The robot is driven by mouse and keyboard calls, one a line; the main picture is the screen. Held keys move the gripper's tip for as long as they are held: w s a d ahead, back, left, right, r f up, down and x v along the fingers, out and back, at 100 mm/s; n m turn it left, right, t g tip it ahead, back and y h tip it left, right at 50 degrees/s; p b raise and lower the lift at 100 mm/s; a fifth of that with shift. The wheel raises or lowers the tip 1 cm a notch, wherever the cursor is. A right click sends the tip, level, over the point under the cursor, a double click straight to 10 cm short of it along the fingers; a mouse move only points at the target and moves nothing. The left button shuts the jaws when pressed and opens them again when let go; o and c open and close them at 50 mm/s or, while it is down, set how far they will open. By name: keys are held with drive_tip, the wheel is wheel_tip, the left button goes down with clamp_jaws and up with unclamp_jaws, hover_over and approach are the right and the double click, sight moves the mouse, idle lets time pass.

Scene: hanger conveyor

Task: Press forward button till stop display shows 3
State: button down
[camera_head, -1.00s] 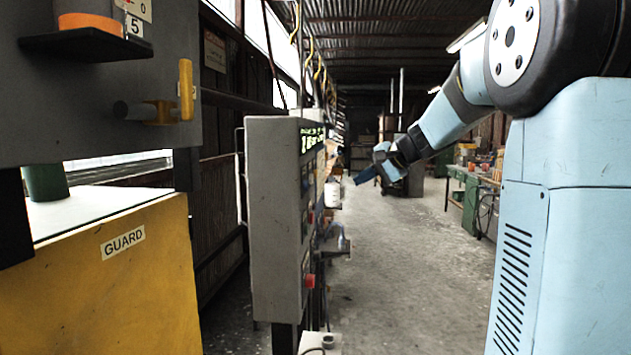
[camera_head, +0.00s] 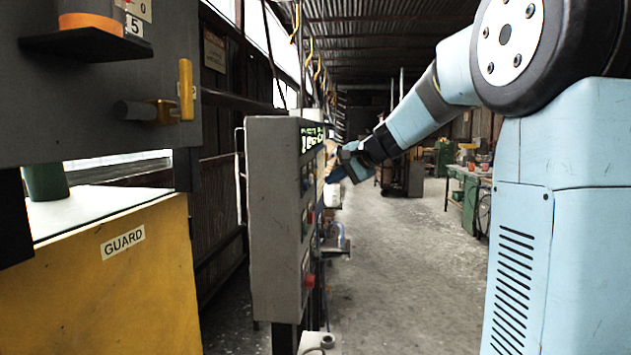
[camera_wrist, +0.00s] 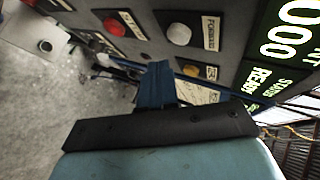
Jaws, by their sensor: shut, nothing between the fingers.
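The grey control panel (camera_head: 272,220) stands left of centre in the head view, seen nearly edge-on. In the wrist view the panel is rotated. It shows a pale round button (camera_wrist: 179,34) on a plate labelled FORWARD, and a green-lit display (camera_wrist: 287,38) reading 000 with READY beside STATUS. My gripper (camera_wrist: 155,70) is shut and empty, its blue fingers pointing at the panel, apart from the forward button in the picture. In the head view my gripper (camera_head: 335,172) is close to the panel's face; whether it touches cannot be told.
A red button (camera_wrist: 113,26) and other buttons sit on the same panel. A yellow guard box (camera_head: 120,275) and a grey cabinet (camera_head: 90,100) stand at the left. A green workbench (camera_head: 465,190) is further back.

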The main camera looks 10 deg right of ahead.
sight(312, 179)
drive_tip(key=shift+w+a, duration=0.2)
drive_tip(key=shift+a, duration=0.4)
drive_tip(key=shift+a, duration=0.2)
idle(1.6)
drive_tip(key=shift+w+a, duration=0.15)
drive_tip(key=shift+a, duration=0.1)
